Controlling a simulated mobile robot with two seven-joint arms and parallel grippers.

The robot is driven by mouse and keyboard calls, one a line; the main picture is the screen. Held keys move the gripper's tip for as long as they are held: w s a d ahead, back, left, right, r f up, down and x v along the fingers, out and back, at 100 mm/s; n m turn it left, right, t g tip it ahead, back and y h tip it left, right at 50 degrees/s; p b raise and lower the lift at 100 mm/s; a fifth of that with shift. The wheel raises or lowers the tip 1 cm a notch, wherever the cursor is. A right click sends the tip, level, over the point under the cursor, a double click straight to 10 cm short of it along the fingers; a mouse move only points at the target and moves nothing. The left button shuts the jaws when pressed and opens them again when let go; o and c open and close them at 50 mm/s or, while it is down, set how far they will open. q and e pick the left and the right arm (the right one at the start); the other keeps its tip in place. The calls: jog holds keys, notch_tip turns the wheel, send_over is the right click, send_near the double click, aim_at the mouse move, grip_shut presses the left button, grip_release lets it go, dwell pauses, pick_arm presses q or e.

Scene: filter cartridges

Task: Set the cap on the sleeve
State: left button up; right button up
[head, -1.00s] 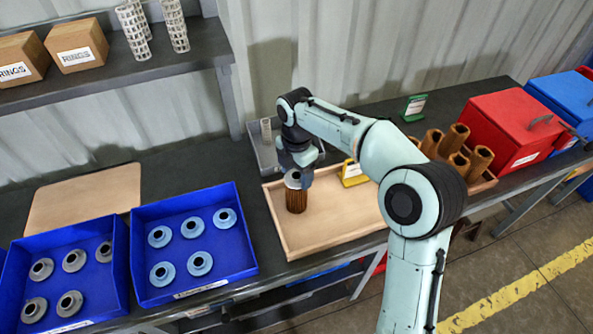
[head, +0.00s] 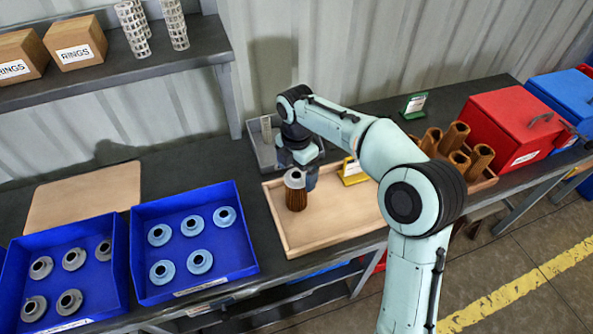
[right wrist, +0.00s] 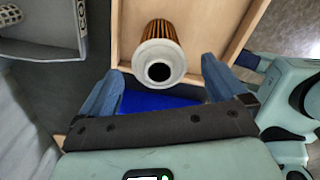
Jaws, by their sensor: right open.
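The sleeve (head: 297,200) is a brown pleated cylinder standing upright in the wooden tray (head: 283,243), near its left side. A pale grey cap (head: 296,178) with a dark central hole sits on its top end. In the right wrist view the cap (right wrist: 159,62) faces the camera, with the pleated sleeve (right wrist: 163,28) behind it. My right gripper (head: 306,178) is just behind the capped sleeve. In the right wrist view my right gripper (right wrist: 161,88) is open, its blue fingers apart on either side and clear of the cap. My left gripper is not in view.
Two blue bins hold blue caps (head: 191,226) and grey caps (head: 73,259) at the left. Brown sleeves (head: 455,137) and a red box (head: 507,127) stand right. A grey bin (head: 262,156) is behind.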

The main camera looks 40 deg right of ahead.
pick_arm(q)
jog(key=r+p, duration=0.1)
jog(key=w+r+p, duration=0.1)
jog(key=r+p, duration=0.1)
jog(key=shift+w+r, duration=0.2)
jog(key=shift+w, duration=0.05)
pick_arm(e)
notch_tip(320, 180, up, 13)
jog(key=shift+f, duration=0.2)
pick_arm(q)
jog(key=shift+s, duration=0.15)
